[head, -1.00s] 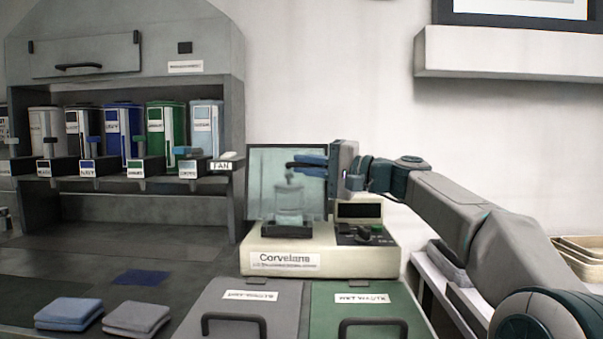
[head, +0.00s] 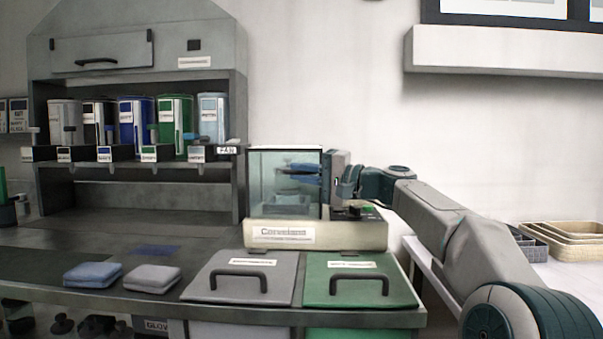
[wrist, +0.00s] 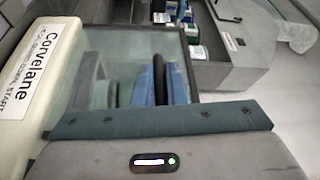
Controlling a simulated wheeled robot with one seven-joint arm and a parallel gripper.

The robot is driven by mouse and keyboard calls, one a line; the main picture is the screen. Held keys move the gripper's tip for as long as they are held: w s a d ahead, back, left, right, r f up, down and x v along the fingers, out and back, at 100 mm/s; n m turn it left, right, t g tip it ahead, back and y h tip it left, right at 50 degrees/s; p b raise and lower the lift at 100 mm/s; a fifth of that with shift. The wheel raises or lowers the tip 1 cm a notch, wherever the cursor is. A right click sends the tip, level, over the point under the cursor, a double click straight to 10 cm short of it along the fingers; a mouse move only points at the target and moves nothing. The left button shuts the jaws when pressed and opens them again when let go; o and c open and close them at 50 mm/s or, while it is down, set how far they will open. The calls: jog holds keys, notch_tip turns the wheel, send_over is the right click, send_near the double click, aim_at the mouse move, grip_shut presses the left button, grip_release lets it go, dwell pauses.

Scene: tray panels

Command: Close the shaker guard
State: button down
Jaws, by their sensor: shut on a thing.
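The shaker (head: 280,234) is a cream unit labelled Corvelane. Its clear guard (head: 265,180) stands over the platform as a glassy box with a pale top edge. The guard's glass also shows in the wrist view (wrist: 130,52). My gripper (head: 303,170) comes in from the right at the guard, with its blue fingers level. The vessel on the platform is only faintly visible through the glass.
Grey (head: 238,277) and green (head: 360,279) waste lids with black handles lie in front of the shaker. Folded cloths (head: 152,278) lie to the left. A dispenser cabinet (head: 140,190) stands behind left. Baskets (head: 575,245) sit at right, under a wall shelf (head: 500,50).

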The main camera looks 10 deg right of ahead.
jog(key=shift+f, duration=0.25)
jog(key=c, duration=1.8)
grip_release()
jog(key=shift+o, duration=0.2)
jog(key=p+v, duration=0.1)
jog(key=v, duration=1.3)
jog(key=shift+r, duration=0.15)
jog(key=shift+w, duration=0.1)
